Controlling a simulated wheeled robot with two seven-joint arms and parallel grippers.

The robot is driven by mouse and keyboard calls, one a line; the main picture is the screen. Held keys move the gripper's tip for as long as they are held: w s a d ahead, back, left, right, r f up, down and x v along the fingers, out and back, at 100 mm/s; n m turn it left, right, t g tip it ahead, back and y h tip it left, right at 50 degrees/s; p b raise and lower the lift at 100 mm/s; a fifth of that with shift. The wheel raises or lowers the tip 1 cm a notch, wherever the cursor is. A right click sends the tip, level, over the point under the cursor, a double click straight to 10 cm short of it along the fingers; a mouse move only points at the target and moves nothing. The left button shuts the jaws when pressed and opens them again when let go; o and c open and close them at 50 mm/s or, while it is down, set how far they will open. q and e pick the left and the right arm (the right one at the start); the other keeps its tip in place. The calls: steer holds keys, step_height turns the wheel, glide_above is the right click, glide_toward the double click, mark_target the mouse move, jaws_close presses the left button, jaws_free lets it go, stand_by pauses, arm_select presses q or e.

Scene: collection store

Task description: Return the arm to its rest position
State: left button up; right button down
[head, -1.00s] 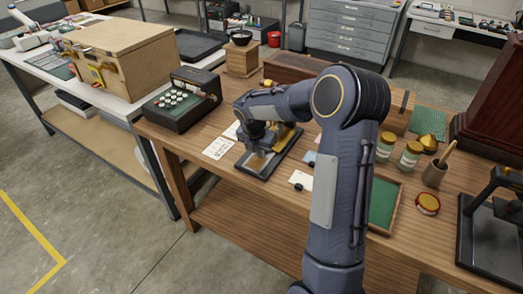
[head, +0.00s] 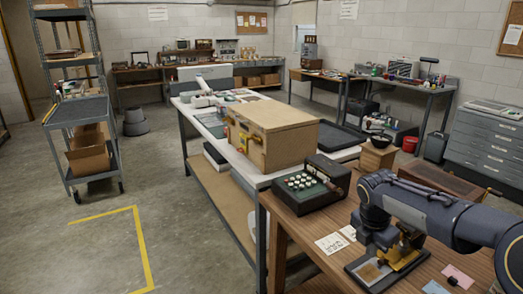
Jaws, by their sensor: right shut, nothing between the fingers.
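My right arm comes in from the right edge. Its wrist bends down, and the right gripper (head: 376,248) hangs over the wooden table, above a black base plate (head: 357,269) with a brass-coloured part (head: 405,260) on it. The gripper is shut with nothing held; its fingertips are hard to make out against the plate. I cannot tell whether it touches the brass-coloured part. My left gripper is not in view.
Left of the arm stand a black keyed machine (head: 312,186) and printed cards (head: 331,243). A wooden stand (head: 377,157) with a dark bowl (head: 379,138) and a long wooden box (head: 437,180) are behind it. A wooden case (head: 272,135) sits on the white table. Floor at left is open.

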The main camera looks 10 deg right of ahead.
steer(key=s+a+m+t+y, duration=0.2)
steer(key=s+a+m, duration=0.5)
steer(key=s+m, duration=0.5)
steer(key=s+a+m+t+y, duration=0.2)
steer(key=s+a+m+y, duration=0.2)
steer(key=s+a+m, duration=0.3)
steer(key=s+m, duration=0.5)
steer(key=s, duration=0.1)
steer(key=shift+r, duration=0.3)
steer(key=shift+s, duration=0.1)
